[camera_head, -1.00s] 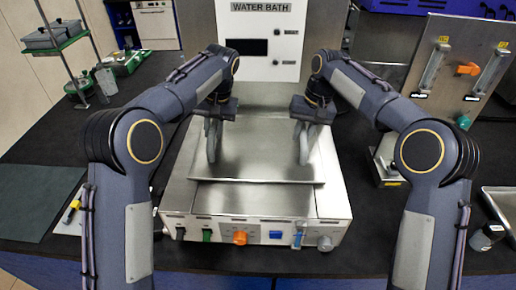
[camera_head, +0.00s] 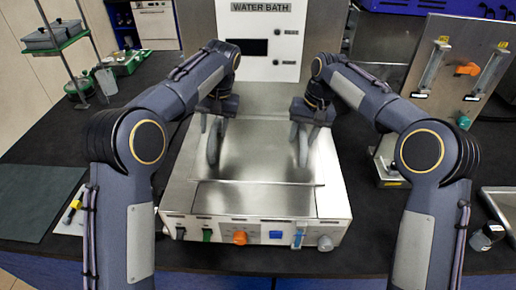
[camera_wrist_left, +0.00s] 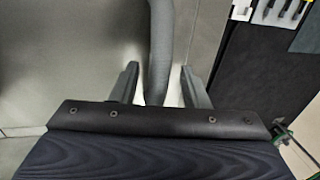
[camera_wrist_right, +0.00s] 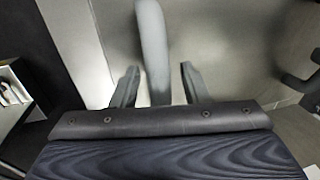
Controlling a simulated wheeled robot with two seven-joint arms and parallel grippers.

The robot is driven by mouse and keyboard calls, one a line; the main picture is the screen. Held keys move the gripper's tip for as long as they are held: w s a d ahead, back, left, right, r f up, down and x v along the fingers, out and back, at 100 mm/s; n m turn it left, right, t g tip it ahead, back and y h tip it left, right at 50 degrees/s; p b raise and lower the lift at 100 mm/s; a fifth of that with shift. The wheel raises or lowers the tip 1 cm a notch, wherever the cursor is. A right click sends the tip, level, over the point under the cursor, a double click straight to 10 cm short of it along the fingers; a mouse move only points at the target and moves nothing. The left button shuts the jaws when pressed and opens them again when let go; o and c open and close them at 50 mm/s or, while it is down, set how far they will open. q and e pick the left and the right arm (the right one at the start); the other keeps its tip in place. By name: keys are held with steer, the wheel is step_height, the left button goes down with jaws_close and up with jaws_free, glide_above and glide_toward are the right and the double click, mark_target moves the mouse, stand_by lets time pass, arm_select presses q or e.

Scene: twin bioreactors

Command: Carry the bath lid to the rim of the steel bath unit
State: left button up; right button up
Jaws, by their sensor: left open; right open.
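The bath lid (camera_head: 258,150) is a flat steel plate with two upright grey handles. It appears to lie on top of the steel bath unit (camera_head: 333,190); any gap along its rim is too small to tell. My left gripper (camera_head: 214,118) is open at the left handle (camera_head: 214,148). In the left wrist view, its fingers (camera_wrist_left: 160,86) stand apart on either side of that handle. My right gripper (camera_head: 304,118) is open at the right handle (camera_head: 303,148). In the right wrist view, its fingers (camera_wrist_right: 157,86) straddle that handle with gaps on both sides.
The water bath panel (camera_head: 262,42) stands behind the unit. Coloured controls (camera_head: 240,238) line its front. A tilted board with tubes (camera_head: 455,70) stands at right, a green-shelved rack (camera_head: 58,45) at left.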

arm_select(q)
step_height(320, 180, up, 10)
steer(key=d, duration=0.2)
arm_select(e)
step_height(320, 180, up, 12)
steer(key=d, duration=0.2)
steer(key=shift+d, duration=0.2)
steer(key=shift+f, duration=0.15)
